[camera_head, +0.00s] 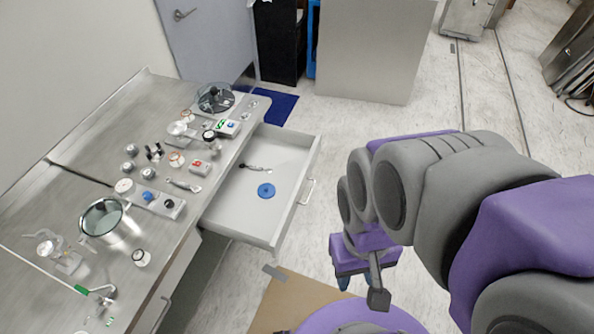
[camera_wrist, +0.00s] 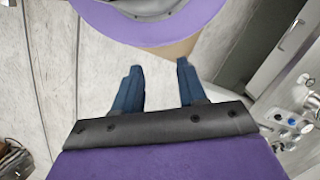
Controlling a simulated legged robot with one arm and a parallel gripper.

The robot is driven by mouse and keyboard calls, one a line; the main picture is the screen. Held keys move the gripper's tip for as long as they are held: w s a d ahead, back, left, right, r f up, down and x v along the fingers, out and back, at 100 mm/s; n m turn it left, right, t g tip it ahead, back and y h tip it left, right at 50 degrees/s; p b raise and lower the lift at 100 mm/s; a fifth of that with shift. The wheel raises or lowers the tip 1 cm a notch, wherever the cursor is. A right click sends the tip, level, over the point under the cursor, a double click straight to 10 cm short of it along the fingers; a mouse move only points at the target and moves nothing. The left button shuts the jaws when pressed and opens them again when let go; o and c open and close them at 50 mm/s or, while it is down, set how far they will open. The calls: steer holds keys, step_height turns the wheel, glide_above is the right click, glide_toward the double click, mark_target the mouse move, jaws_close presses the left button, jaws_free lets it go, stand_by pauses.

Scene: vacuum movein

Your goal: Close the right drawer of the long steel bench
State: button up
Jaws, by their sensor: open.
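The long steel bench (camera_head: 150,228) runs along the left of the head view. Its right drawer (camera_head: 278,228) stands pulled out over the floor, with its bar handle (camera_head: 308,192) on the front. A blue disc (camera_head: 266,190) and a small metal tool (camera_head: 256,168) lie in the drawer. My gripper (camera_head: 364,285) hangs to the right of and nearer than the drawer front, apart from it. In the wrist view my gripper (camera_wrist: 158,82) shows two blue fingers spread apart with nothing between them.
Many small instruments and a glass-lidded pot (camera_head: 102,217) crowd the bench top. A brown mat (camera_head: 290,300) lies on the floor below the drawer. A grey panel (camera_head: 370,50) stands at the back. The pale floor (camera_head: 440,110) right of the drawer is clear.

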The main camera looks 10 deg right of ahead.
mark_target(287, 226)
steer(key=shift+d, duration=0.15)
steer(key=shift+c, duration=0.8)
steer(key=shift+w+a+f, duration=0.15)
steer(key=shift+a+f, duration=0.05)
steer(key=shift+c, duration=0.7)
steer(key=w+a+f+g+y, duration=0.1)
steer(key=w+a, duration=0.1)
steer(key=w+a+f+m+g+y, duration=0.1)
steer(key=a, duration=0.1)
steer(key=w+a+f+g+y, duration=0.1)
steer(key=w+a, duration=0.1)
steer(key=shift+w+m+y+b, duration=0.3)
steer(key=shift+b, duration=0.05)
jaws_close()
steer(key=w+d+f+m+t+y+b, duration=0.25)
steer(key=w+f+m+y, duration=0.95)
steer(key=w+f, duration=0.65)
steer(key=d+f+m+t, duration=0.5)
steer(key=f+t, duration=0.1)
steer(key=f, duration=0.5)
steer(key=d+f+m+t, duration=0.5)
steer(key=d+f, duration=0.1)
steer(key=f, duration=0.4)
steer(key=b+x, duration=0.3)
steer(key=x, duration=1.1)
steer(key=shift+a, duration=0.2)
